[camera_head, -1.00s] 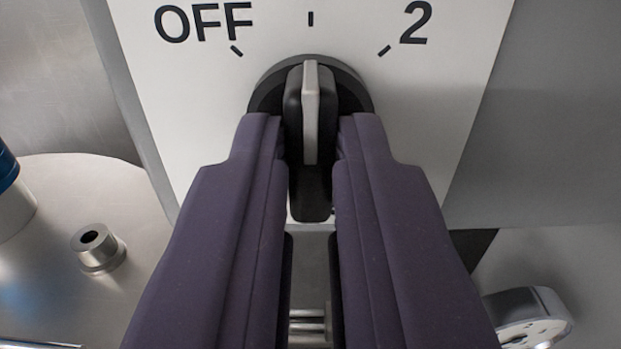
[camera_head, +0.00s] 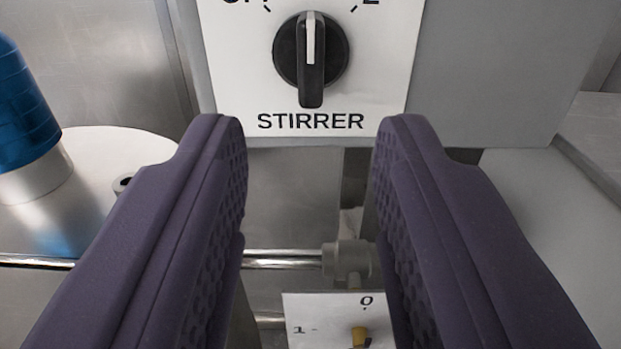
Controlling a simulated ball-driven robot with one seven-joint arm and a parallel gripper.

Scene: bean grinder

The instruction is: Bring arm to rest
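My gripper (camera_head: 311,125) is open and empty. Its two dark purple fingers are spread wide, with textured inner pads showing. The black stirrer knob (camera_head: 311,62) is ahead of and above the fingertips, clear of them. Its pale pointer stripe points straight up, between the partly cut-off marks at the top. The knob sits on a white panel (camera_head: 385,95) labelled STIRRER.
A blue cylinder with a metal base (camera_head: 25,120) stands at the left on a round metal plate (camera_head: 130,150). Below, between the fingers, are a horizontal metal rod (camera_head: 285,260) and a small white dial plate (camera_head: 305,310) marked 0 and 1. A grey wall surface lies at the right.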

